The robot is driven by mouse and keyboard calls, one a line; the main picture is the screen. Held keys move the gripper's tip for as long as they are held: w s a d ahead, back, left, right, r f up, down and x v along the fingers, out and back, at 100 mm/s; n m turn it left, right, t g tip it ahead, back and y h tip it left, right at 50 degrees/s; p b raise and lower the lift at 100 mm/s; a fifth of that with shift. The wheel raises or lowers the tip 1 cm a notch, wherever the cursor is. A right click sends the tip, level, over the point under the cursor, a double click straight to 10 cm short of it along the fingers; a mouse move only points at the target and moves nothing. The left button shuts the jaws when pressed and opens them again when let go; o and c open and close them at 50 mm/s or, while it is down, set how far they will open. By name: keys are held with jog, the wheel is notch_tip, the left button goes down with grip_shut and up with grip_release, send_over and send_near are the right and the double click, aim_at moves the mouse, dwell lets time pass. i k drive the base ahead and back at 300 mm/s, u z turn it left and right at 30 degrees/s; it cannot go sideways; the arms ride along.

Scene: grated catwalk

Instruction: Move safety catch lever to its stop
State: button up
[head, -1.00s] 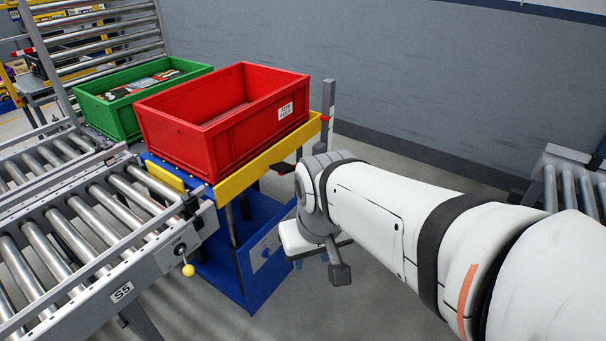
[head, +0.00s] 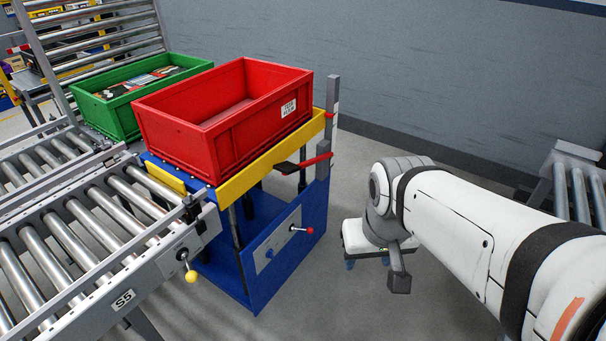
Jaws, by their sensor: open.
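A lever with a red grip (head: 316,160) and a flat black end sticks out beside the yellow rail of the blue lift table, near the grey post. A smaller lever with a red knob (head: 310,230) sits on the grey plate of the table's blue side. The frames do not label either as the safety catch lever. My gripper (head: 368,262) hangs to the right of the table, clear of both levers. Its white body and blue fingertips show partly under my wrist; it is open, with nothing seen in it.
A red crate (head: 180,140) stands on the lift table, with a green crate (head: 105,117) behind. A roller conveyor (head: 90,235) with a yellow-knobbed lever (head: 190,276) is at left. Another conveyor (head: 580,185) is at far right. Floor between table and arm is clear.

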aim_at(309, 230)
jog(key=u, duration=0.35)
jog(key=i, duration=1.4)
jog(key=z, duration=0.45)
